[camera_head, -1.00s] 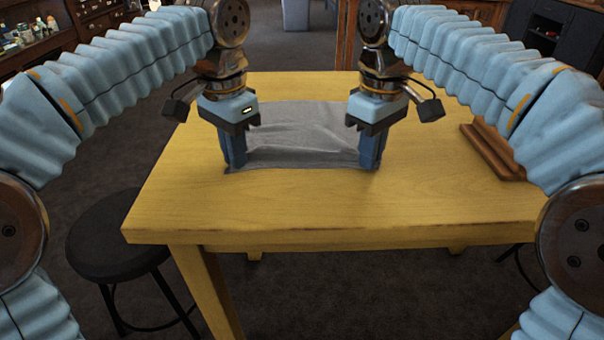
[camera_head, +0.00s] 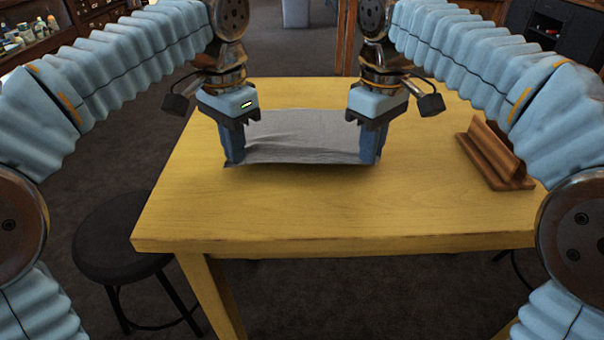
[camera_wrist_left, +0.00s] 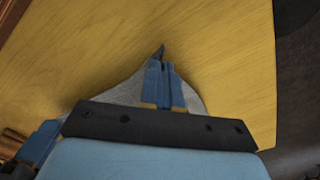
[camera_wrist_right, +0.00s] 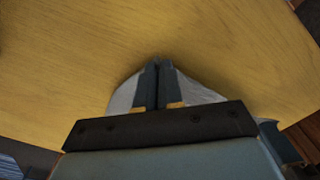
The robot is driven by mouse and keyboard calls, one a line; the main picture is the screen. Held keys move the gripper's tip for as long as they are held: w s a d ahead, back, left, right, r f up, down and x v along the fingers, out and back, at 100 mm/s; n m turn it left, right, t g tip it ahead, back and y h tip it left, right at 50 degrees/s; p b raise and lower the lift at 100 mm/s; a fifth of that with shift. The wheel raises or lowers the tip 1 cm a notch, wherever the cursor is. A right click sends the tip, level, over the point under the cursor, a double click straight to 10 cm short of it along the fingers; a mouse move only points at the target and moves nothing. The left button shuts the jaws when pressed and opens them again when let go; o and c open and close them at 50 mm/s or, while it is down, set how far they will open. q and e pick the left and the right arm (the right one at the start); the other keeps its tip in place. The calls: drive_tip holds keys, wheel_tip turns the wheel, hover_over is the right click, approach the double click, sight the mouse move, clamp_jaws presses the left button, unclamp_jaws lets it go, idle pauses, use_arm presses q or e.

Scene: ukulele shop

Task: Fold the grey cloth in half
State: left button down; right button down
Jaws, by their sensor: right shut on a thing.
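The grey cloth (camera_head: 300,138) lies on the wooden table, with slight wrinkles toward its left side. Its near edge looks raised a little off the table between my two grippers. My left gripper (camera_head: 234,160) is shut on the near left corner; a dark tip of cloth sticks out past its fingers in the left wrist view (camera_wrist_left: 160,52). My right gripper (camera_head: 370,160) is shut on the near right corner; cloth (camera_wrist_right: 122,98) shows on both sides of its closed fingers in the right wrist view. The fingers hide the gripped corners.
A brown wooden stand (camera_head: 495,155) sits near the right edge. A black stool (camera_head: 118,240) stands at the table's left front.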

use_arm(q)
drive_tip(key=shift+r, duration=0.55)
use_arm(e)
drive_tip(key=shift+r, duration=0.6)
drive_tip(key=shift+f, duration=0.1)
use_arm(q)
unclamp_jaws()
use_arm(e)
drive_tip(key=shift+r+p, duration=0.75)
drive_tip(key=shift+p, duration=0.1)
drive_tip(key=shift+f, duration=0.1)
use_arm(q)
wheel_tip(320, 180, up, 5)
drive_tip(key=shift+r, duration=0.2)
use_arm(e)
drive_tip(key=c, duration=1.2)
unclamp_jaws()
